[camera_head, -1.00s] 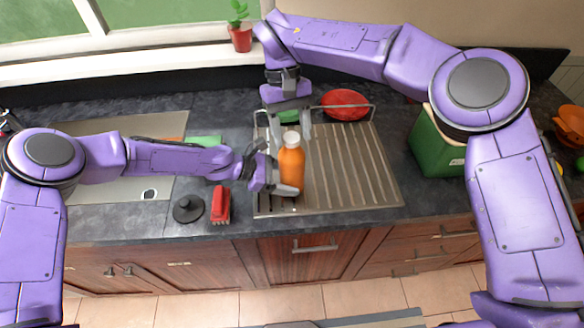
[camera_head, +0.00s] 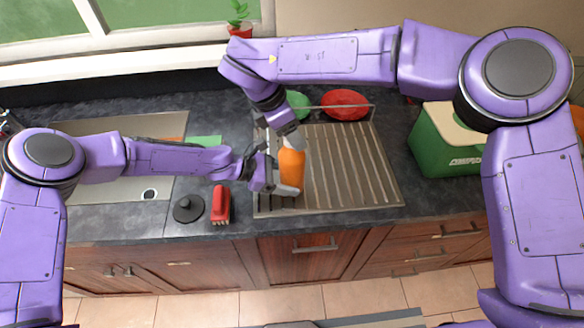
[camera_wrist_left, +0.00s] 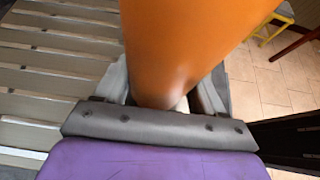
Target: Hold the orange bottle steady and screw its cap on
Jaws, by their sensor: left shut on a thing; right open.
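The orange bottle (camera_head: 291,168) stands on the metal drainboard (camera_head: 352,170), upright as far as I can see. My left gripper (camera_head: 287,189) is shut on its lower part from the left. In the left wrist view the orange bottle (camera_wrist_left: 185,50) fills the middle, between the fingers of my left gripper (camera_wrist_left: 165,98). My right gripper (camera_head: 291,141) comes from above at the bottle's top and is open. Its fingers lie around or just in front of the top, so the white cap is hidden.
A red brush (camera_head: 220,204) and a black round lid (camera_head: 188,208) lie on the counter left of the drainboard. A red bowl (camera_head: 346,104) and a green one (camera_head: 297,103) are at the back. A green box (camera_head: 446,143) stands at the right. The drainboard's right half is clear.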

